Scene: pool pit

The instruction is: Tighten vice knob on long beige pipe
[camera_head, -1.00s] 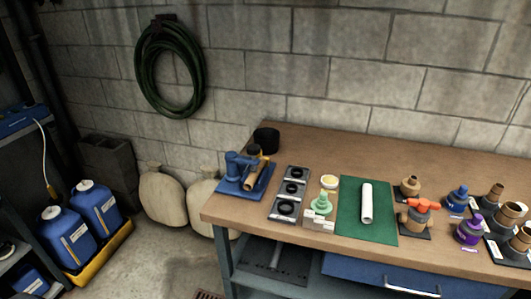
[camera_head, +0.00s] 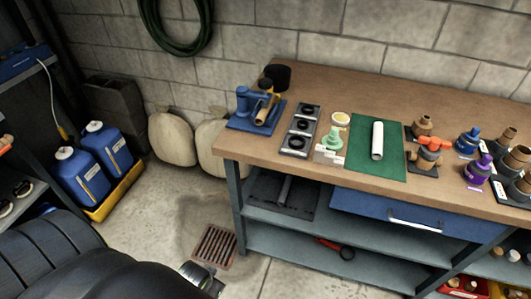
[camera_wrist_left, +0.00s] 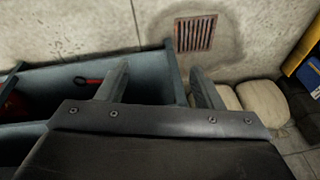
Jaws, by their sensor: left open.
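The blue vice (camera_head: 243,108) stands on the back left end of the workbench. A beige pipe (camera_head: 262,115) lies in it, slanting toward the bench's front. A small dark and yellow part (camera_head: 266,86) shows above the pipe; I cannot tell whether it is the knob. My left gripper (camera_head: 203,278) is low over the floor, in front of the bench and well below the vice. In the left wrist view its fingers (camera_wrist_left: 160,86) are spread apart with nothing between them. The vice is not in that view. My right gripper is not in view.
The wooden bench (camera_head: 300,170) carries black rings, a green mat (camera_head: 362,165) with a white tube, and several fittings. A black pot (camera_head: 277,76) stands behind the vice. Blue jugs (camera_head: 106,148) sit in a yellow tray at left. A floor drain (camera_head: 214,246) lies near my left gripper.

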